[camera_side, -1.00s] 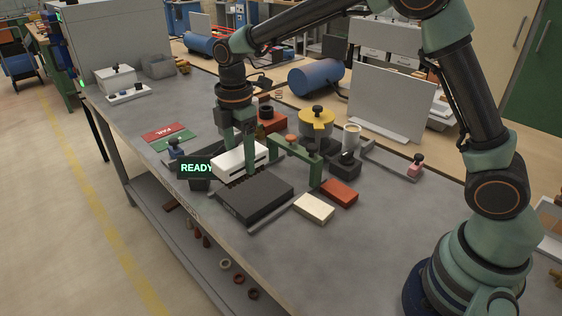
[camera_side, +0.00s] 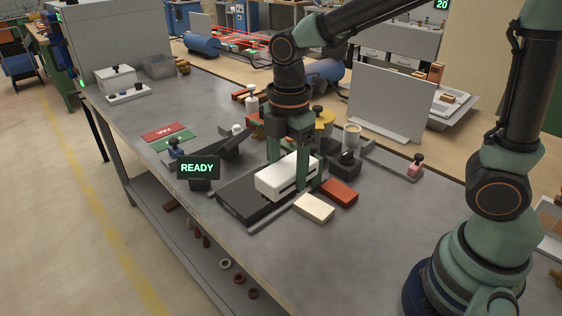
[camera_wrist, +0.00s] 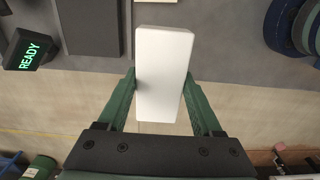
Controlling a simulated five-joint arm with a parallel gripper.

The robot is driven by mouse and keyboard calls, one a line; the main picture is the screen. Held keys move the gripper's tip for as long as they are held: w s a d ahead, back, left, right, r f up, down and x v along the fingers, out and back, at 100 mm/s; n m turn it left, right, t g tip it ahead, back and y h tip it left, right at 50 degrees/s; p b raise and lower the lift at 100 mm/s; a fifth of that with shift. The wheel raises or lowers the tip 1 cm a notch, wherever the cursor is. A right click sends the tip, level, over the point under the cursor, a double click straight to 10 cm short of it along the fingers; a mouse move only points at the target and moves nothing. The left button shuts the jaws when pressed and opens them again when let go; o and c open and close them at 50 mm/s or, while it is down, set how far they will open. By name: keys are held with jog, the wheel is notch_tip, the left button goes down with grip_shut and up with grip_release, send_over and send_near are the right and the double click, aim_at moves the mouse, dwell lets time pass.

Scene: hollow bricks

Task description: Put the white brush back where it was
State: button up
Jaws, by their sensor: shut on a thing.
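The white brush (camera_side: 283,179) shows as a white, block-shaped body with dark marks on its side facing the camera. My gripper (camera_side: 292,164) is shut on it, one finger at each side. In the side view it is over the right part of a dark flat block (camera_side: 238,204); I cannot tell whether it touches it. In the wrist view the brush (camera_wrist: 163,72) lies lengthwise between the fingers of my gripper (camera_wrist: 160,80). The brush's underside is hidden.
A READY sign (camera_side: 198,168) stands left of the dark block. A cream brick (camera_side: 314,207) and a red brick (camera_side: 340,193) lie close on the right. A black tilted piece (camera_side: 228,146) is behind. The front right bench is clear.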

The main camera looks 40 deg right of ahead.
notch_tip(320, 180, down, 15)
jog(key=shift+f, duration=0.2)
dwell(0.3)
jog(key=o, duration=1.2)
jog(key=shift+f, duration=0.15)
